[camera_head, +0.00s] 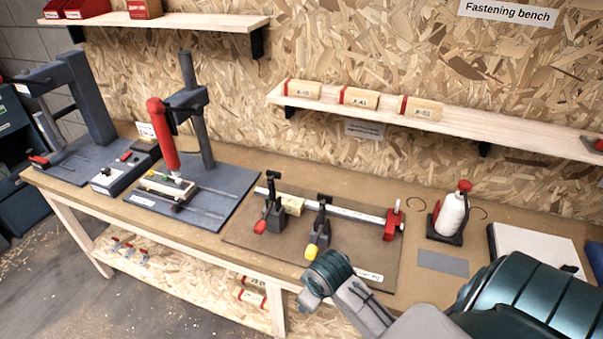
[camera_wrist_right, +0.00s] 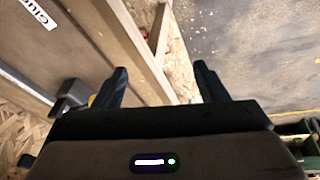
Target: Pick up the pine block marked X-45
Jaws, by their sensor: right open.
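Three pine blocks with red end bands lie on the wall shelf in the head view: a left one (camera_head: 302,89), a middle one (camera_head: 360,97) and a right one (camera_head: 420,108). Their printed labels are too small to read surely, so I cannot tell which is X-45. More pine blocks with red bands (camera_head: 253,297) lie on the bench's lower shelf, partly cut by its edge. My right gripper (camera_wrist_right: 160,82) is open and empty in the right wrist view, near the bench's front edge. Its fingers do not show clearly in the head view. My left gripper is out of view.
A clamp fixture (camera_head: 318,230) holds a small wooden piece (camera_head: 292,204) on a brown board. A press with a red cylinder (camera_head: 163,140) stands left. A white bottle (camera_head: 452,214) and a white box (camera_head: 535,255) stand right. The upper shelf (camera_head: 200,22) carries red bins.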

